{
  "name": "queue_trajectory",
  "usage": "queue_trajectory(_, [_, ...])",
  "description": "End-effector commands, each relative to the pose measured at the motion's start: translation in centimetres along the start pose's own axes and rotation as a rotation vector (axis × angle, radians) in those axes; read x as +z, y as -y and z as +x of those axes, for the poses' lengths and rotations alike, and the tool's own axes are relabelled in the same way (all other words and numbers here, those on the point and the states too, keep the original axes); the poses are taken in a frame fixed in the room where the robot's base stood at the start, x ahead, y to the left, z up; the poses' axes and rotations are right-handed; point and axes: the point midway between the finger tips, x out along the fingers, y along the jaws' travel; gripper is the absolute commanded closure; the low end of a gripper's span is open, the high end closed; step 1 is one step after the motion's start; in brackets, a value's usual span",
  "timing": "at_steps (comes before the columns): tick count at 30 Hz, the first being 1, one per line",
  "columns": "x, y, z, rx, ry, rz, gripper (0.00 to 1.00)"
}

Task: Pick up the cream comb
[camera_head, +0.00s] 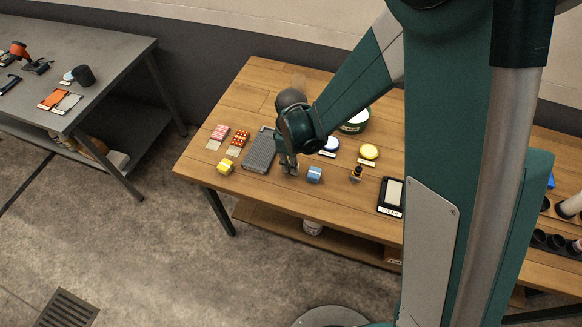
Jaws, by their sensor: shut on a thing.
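My gripper (289,170) is low over the wooden table, between the grey ribbed tray (257,156) and a small blue block (314,174). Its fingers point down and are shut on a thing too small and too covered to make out. I cannot pick out the cream comb anywhere in this view. It may be hidden by the fingers or by my arm, and I cannot tell whether it is what I hold.
A yellow block (225,167) and pink (221,131) and red-patterned (240,138) pieces lie left. Right are a blue-rimmed disc (330,145), a yellow disc (369,151), a small dark bottle (356,173) and a black-framed panel (391,194). The table's front edge is close.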

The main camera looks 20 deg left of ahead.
Motion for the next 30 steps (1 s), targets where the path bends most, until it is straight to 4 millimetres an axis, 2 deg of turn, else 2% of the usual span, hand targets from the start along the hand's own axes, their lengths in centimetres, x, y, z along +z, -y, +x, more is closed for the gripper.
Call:
queue_trajectory(8, [0.0,0.0,-0.5,0.000,0.000,0.000,1.00])
queue_trajectory(14, [0.0,0.0,-1.8,0.000,0.000,0.000,1.00])
queue_trajectory(30, [0.0,0.0,-8.2,0.000,0.000,0.000,1.00])
